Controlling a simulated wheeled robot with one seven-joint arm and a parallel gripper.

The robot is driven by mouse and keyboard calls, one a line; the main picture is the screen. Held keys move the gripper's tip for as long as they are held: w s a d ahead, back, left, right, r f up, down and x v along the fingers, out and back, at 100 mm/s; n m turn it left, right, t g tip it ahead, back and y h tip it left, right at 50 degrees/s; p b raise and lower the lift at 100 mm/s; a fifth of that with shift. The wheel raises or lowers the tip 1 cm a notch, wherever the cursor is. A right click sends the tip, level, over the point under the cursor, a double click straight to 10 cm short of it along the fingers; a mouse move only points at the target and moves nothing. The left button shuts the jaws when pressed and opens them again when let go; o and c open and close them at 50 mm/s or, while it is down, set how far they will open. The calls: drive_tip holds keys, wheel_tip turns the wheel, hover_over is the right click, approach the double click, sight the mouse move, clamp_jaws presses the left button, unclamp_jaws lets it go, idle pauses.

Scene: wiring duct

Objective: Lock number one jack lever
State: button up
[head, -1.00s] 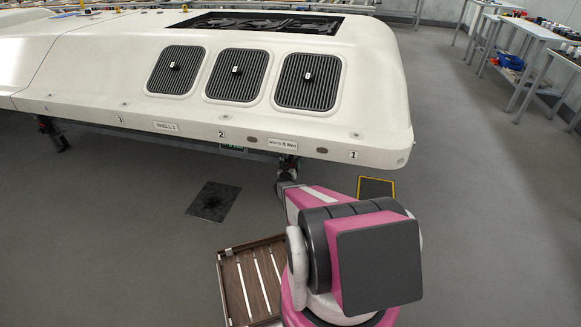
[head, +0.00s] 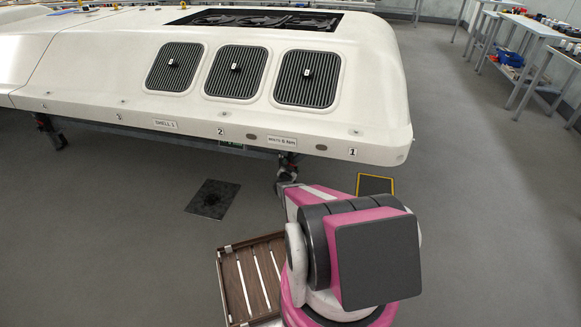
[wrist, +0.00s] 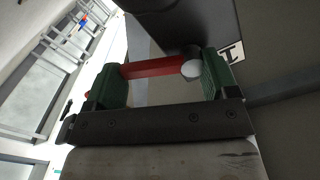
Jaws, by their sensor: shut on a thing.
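A red lever (wrist: 150,67) with a pale round knob (wrist: 191,69) lies across the wrist view between the green fingers of my gripper (wrist: 160,78). My gripper is shut on this lever. A white plate marked 1 (wrist: 232,52) is just beyond the right finger. In the head view, a label 1 (head: 352,152) sits on the front edge of the white shell (head: 120,65), at its right end. My gripper is hard to make out there, under that edge beyond my pink arm. The lever does not show in the head view.
A slatted wooden tray (head: 231,285) is on the floor left of my arm. A dark mat (head: 212,199) and a yellow-edged plate (head: 375,185) lie on the floor near the shell. Benches (head: 535,30) stand at the far right. The floor on the right is clear.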

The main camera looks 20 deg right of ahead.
idle(0.4)
drive_tip(key=o, duration=0.8)
